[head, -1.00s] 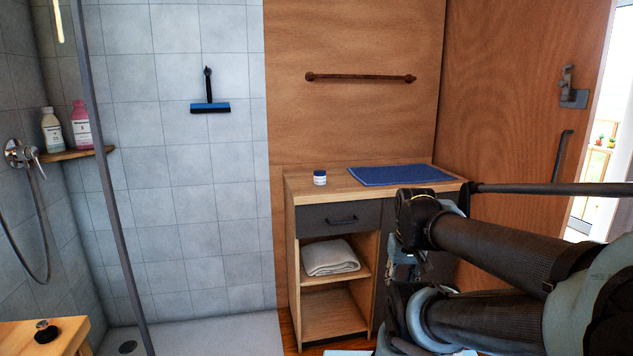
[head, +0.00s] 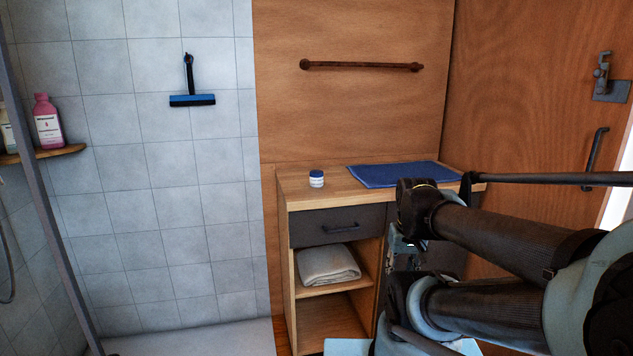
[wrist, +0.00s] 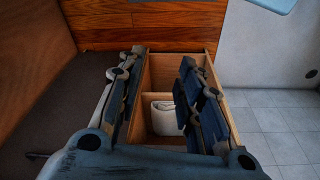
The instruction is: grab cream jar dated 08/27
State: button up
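A small white jar with a blue lid (head: 316,178) stands upright near the left end of the wooden cabinet top (head: 300,190). It looks like the cream jar, but any date on it is too small to read. In the wrist view, the two fingers of my gripper (wrist: 158,100) are spread apart with nothing between them. The cabinet with its shelves and a white towel shows beyond the fingers. In the head view, my arm is at the right, away from the jar, and hides part of the cabinet's right side.
A blue mat (head: 400,174) lies on the cabinet top right of the jar. A folded towel (head: 328,265) lies on the shelf below the drawer (head: 338,225). A glass shower edge and bottles (head: 47,122) are at left. A wooden door (head: 540,110) stands at right.

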jog(key=o, duration=0.5)
jog(key=shift+s+r, duration=0.2)
jog(key=shift+r, duration=0.05)
jog(key=o, duration=0.3)
jog(key=w+a+r+n, duration=0.2)
jog(key=w+r, duration=0.4)
jog(key=r, duration=0.1)
jog(key=shift+r+y, duration=0.3)
jog(key=shift+y, duration=0.1)
notch_tip(320, 180, up, 20)
jog(key=n+y, duration=0.3)
jog(key=n, duration=0.6)
send_over(320, 172)
jog(key=s+d, duration=0.4)
jog(key=x, duration=1.1)
jog(key=shift+w+d, duration=0.2)
jog(key=shift+w+x, duration=0.2)
jog(key=shift+x, duration=2.5)
